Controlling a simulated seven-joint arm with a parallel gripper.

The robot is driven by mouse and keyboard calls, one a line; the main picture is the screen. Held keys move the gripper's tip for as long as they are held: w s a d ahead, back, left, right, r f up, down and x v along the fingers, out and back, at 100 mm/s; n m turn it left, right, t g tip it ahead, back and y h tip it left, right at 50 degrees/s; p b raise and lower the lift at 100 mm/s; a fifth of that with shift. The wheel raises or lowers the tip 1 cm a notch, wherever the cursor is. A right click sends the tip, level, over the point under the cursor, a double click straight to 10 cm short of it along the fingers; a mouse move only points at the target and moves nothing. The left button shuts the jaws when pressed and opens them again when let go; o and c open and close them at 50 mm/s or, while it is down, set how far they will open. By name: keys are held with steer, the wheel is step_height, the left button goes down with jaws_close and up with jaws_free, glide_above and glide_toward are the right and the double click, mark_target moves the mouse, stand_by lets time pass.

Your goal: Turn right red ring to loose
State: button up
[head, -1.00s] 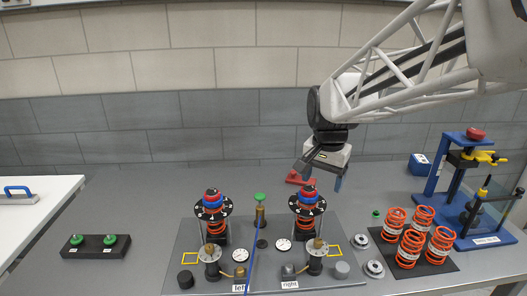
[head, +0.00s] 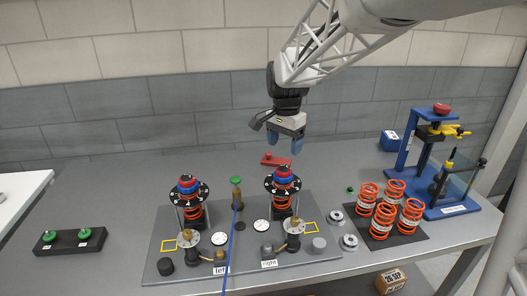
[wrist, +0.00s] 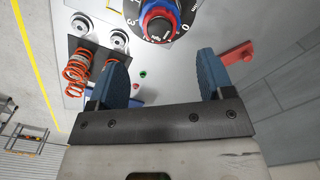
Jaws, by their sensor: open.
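The right unit stands on the fixture plate (head: 330,262) behind the "right" label (head: 269,264). Its red ring (head: 282,171) sits at the top, above a blue ring (head: 283,180) and a black numbered dial (head: 270,183). My gripper (head: 284,143) hangs open and empty above and behind this unit, apart from it. The left unit has a like red ring (head: 187,178).
Orange springs (head: 384,218) stand on a black mat at the right, beside a blue press (head: 408,165). A red part (head: 276,160) lies behind the right unit. A green-topped post (head: 236,190) and a blue line stand between the units.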

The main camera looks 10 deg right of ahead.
mark_target(284, 167)
steer(key=shift+f, duration=3.9)
steer(key=c, duration=0.9)
